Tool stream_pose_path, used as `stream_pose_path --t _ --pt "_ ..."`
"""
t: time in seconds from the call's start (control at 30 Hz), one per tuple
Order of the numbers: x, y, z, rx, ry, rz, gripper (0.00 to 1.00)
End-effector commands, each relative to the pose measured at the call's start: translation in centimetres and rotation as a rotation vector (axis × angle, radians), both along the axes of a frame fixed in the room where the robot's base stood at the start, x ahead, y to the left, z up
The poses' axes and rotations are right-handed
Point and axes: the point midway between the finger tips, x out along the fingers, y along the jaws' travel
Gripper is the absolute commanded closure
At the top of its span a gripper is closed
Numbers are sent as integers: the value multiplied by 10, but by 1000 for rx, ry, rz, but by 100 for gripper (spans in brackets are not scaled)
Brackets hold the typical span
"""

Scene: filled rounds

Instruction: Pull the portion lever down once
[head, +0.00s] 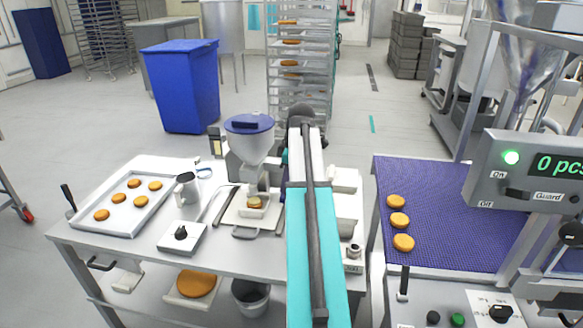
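The filling machine (249,147) stands on the steel table, with a blue-lidded pale hopper tapering to a nozzle. A golden round (255,202) sits below the nozzle on a small white holder. I cannot make out the portion lever for certain; my arm covers the area just right of the hopper. My arm, teal and white with a dark bar, runs from the bottom edge up past the machine's right side. My gripper is hidden behind the arm, so its fingers and anything between them do not show.
A white tray (92,212) of several rounds, a metal jug (187,187) and a box with a black knob (182,237) stand left of the machine. A blue conveyor (450,208) with three rounds and a control panel (530,172) stand right. A narrow floor gap separates table and conveyor.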

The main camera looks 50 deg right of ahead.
Motion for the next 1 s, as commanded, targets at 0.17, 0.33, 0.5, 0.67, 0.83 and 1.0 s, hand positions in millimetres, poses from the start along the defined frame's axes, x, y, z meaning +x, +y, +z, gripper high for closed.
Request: stream_pose_path --t 0.17,0.33,0.5,0.67,0.83,1.0 --pt "0 0 11 1 1 0 100" --pt "0 0 20 1 1 0 100" --pt "0 0 29 1 1 0 100" --pt "0 0 38 0 0 0 100" --pt "0 0 47 0 0 0 100" --pt "0 0 55 0 0 0 100"
